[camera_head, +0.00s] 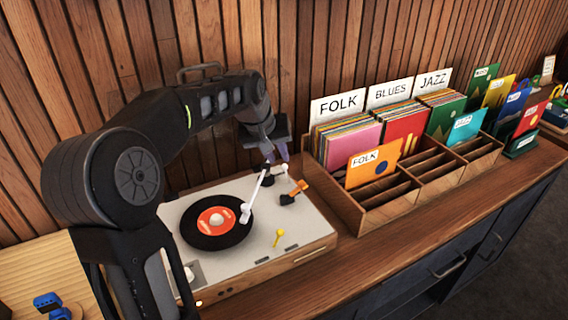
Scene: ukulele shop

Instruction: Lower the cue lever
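The turntable (310,222) is a pale box on the wooden counter, with a black record (196,236) with an orange label on it. The white tonearm (256,190) reaches from its back pivot to the record's right edge. An orange lever (298,188) with a black base, perhaps the cue lever, stands right of the tonearm. A small yellow lever (279,236) is nearer the front. My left gripper (276,157) hangs above the back of the turntable, behind and left of the orange lever, apart from it. Its finger opening is unclear. My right gripper is out of view.
A wooden record bin (362,219) with FOLK, BLUES and JAZZ signs stands close to the turntable's right. A slatted wooden wall (290,45) rises behind. Blue objects (48,302) lie at the lower left. The counter's front strip (400,245) is clear.

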